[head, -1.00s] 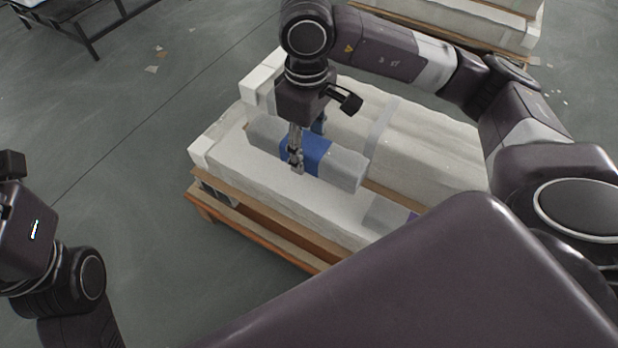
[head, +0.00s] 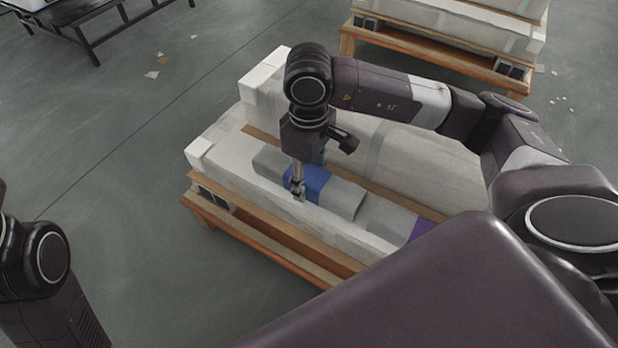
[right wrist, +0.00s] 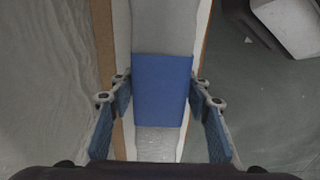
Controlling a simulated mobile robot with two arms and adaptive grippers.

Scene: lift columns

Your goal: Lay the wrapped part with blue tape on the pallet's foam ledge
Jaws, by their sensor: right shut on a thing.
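The wrapped part with blue tape (head: 345,198) is a long grey bundle with a blue band round its middle. My right gripper (head: 298,188) points down and is shut on it at the blue band. In the right wrist view the fingers flank the blue band of the part (right wrist: 162,90). The part lies lengthwise along the pale foam ledge (head: 235,179) of the pallet (head: 275,247), low over it or on it; I cannot tell whether it touches. My left gripper is out of view; only part of that arm shows at the left edge.
Another grey wrapped part with purple tape (head: 385,216) lies on the ledge in line, to the right. A taller foam-wrapped block (head: 405,155) stands behind the ledge. A second loaded pallet (head: 430,55) is at the back right, a dark-framed table (head: 95,25) at the back left.

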